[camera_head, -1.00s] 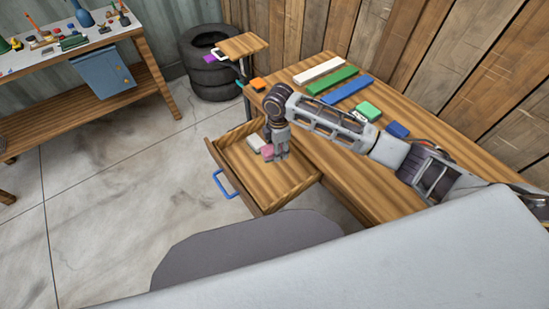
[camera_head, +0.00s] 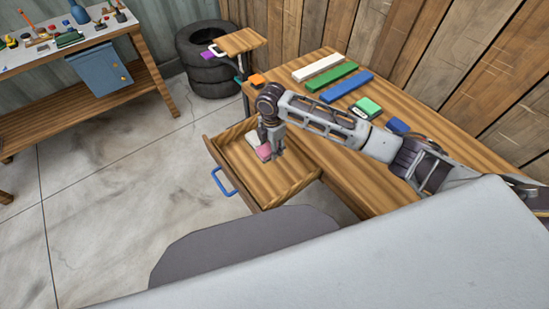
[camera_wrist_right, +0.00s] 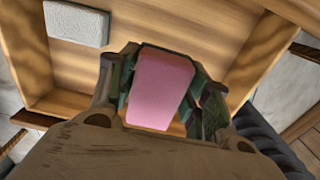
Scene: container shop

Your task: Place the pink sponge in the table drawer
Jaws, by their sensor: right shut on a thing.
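The pink sponge (camera_head: 264,152) is held between the fingers of my right gripper (camera_head: 271,151), over the open table drawer (camera_head: 285,180). In the right wrist view the pink sponge (camera_wrist_right: 160,88) fills the space between the fingers (camera_wrist_right: 162,95), with the drawer's wooden floor (camera_wrist_right: 150,22) beyond it. I cannot tell whether the sponge touches the drawer floor. The drawer has a blue handle (camera_head: 223,182) and is pulled out from the wooden table (camera_head: 370,185). My left gripper is not in view.
A pale grey-white block (camera_wrist_right: 76,23) lies in the drawer beside the sponge. White, green and blue bars (camera_head: 346,86) lie on the table with a green sponge-like block (camera_head: 368,106). A dark rounded seat (camera_head: 240,245) stands in front of the drawer. Stacked tires (camera_head: 208,60) stand behind.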

